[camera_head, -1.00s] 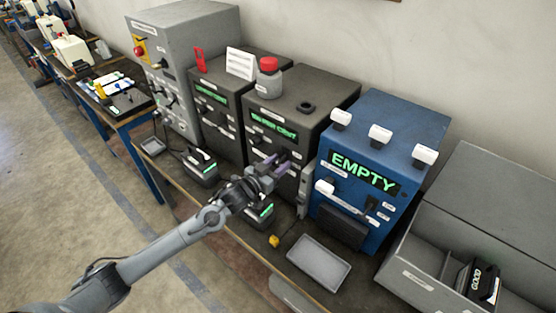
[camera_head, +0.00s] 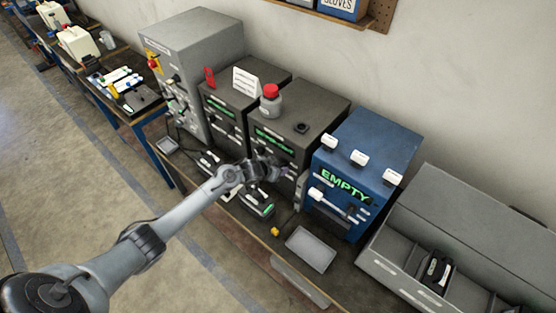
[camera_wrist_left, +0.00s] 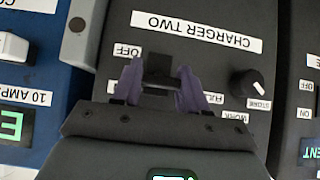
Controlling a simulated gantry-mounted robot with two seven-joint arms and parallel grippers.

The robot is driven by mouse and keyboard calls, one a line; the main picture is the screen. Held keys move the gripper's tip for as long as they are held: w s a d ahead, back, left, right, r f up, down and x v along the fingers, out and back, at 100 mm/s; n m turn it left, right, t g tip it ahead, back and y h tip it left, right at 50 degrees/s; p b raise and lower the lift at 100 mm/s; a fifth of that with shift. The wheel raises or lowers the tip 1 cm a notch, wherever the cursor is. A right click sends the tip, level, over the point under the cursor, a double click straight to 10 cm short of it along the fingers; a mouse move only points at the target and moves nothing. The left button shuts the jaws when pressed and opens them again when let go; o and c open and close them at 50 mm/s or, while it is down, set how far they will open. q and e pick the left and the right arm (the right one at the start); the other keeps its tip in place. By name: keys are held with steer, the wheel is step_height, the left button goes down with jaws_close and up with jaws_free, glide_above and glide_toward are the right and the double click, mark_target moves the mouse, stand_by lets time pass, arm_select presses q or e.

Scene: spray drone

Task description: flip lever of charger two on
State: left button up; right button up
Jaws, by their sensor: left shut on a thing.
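Charger two is a dark box (camera_head: 318,113) with a green display, in the middle of the bench. In the left wrist view its upside-down "CHARGER TWO" label (camera_wrist_left: 196,31) shows above the lever. My left gripper (camera_head: 280,170) is at the lower front of this charger. In the left wrist view its purple fingers (camera_wrist_left: 160,84) are shut on the black lever (camera_wrist_left: 160,66), one on each side. An "OFF" label (camera_wrist_left: 127,50) is beside the lever. A round knob (camera_wrist_left: 247,84) sits to the right. My right gripper is not in view.
A blue "EMPTY" box (camera_head: 372,140) stands right of charger two, and another dark charger (camera_head: 222,112) stands to its left. A red-capped bottle (camera_head: 270,102) stands on top. A grey tray (camera_head: 312,249) and small yellow block (camera_head: 275,231) lie in front.

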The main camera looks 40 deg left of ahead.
arm_select(q)
steer(key=shift+w+r+g+p, duration=0.15)
steer(key=shift+r+g+p, duration=0.2)
steer(key=shift+g+p, duration=0.7)
steer(key=o, duration=1)
steer(key=shift+s+r, duration=0.35)
steer(key=shift+r, duration=0.05)
steer(key=p+v, duration=0.1)
steer(key=v, duration=0.8)
steer(key=shift+s+r, duration=0.2)
steer(key=shift+s, duration=0.15)
